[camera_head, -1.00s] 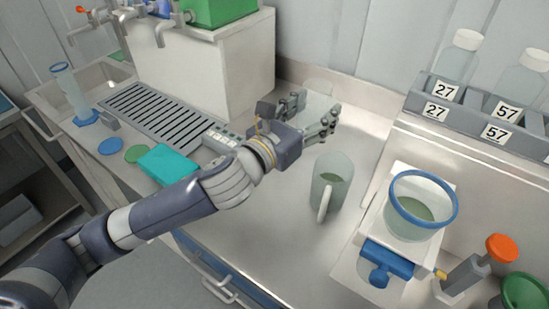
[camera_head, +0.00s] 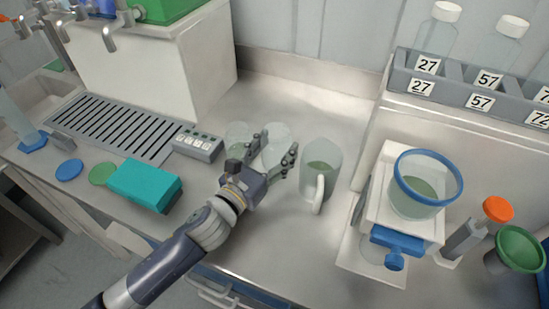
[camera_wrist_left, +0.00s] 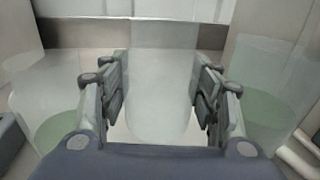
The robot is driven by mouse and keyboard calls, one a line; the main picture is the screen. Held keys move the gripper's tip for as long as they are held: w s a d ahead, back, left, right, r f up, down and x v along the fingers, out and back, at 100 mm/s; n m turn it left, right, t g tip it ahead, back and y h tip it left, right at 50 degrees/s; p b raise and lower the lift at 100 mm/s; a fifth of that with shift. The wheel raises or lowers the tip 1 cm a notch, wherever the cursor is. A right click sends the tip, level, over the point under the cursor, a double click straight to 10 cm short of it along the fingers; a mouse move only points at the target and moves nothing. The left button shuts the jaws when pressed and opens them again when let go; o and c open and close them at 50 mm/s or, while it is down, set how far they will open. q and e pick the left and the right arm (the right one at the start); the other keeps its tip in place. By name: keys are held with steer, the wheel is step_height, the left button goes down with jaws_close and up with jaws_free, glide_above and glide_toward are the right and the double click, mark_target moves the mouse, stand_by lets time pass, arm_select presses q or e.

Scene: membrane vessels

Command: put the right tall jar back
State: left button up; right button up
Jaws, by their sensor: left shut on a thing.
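A clear, tall jar (camera_head: 277,138) stands upright between the fingers of my left gripper (camera_head: 273,156), which is shut on it. In the left wrist view the held jar (camera_wrist_left: 160,85) looks pale and empty between both fingers (camera_wrist_left: 160,105). I cannot tell whether its base touches the counter. A second clear vessel (camera_head: 238,131) is just left of it, partly hidden by my gripper; in the wrist view this vessel (camera_wrist_left: 55,110) has green liquid low inside. A clear jug (camera_head: 322,160) with green liquid and a pale handle stands close on the right. My right gripper is out of view.
A blue-rimmed beaker (camera_head: 427,181) sits on a white stand at right. Numbered bottles stand in a grey rack (camera_head: 450,92) behind it. A teal box (camera_head: 145,184) and a slotted drain plate (camera_head: 118,128) lie at left. The steel counter behind the jars is clear.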

mark_target(268, 167)
arm_select(q)
step_height(268, 167, down, 3)
steer(key=shift+r, duration=0.15)
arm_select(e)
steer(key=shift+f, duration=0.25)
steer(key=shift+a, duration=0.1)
arm_select(q)
steer(key=shift+f+b, duration=0.25)
steer(key=shift+b, duration=0.05)
steer(key=o, duration=0.8)
steer(key=shift+o, duration=0.2)
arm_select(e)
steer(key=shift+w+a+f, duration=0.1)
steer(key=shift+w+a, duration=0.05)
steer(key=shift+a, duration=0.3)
arm_select(q)
steer(key=shift+r, duration=0.2)
